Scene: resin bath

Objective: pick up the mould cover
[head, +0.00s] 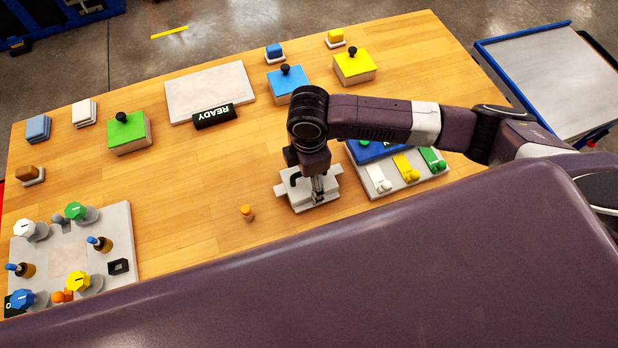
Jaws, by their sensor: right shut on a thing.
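My right gripper (318,190) comes in from the right and points down at a pale grey-white block (300,203) on the wooden table, which looks like the mould cover. The gripper is shut on the cover's upper part; the fingertips and grip point are partly hidden by the wrist. The cover looks level, with a wider light plate around its lower part. I cannot tell whether it is clear of what lies under it. My left gripper is not in view.
A tray with white, yellow and green pieces (403,164) stands close right of the gripper. A small orange peg (247,213) stands to the left. Knobbed green (128,133), blue (288,84) and yellow (354,67) boxes stand farther back.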

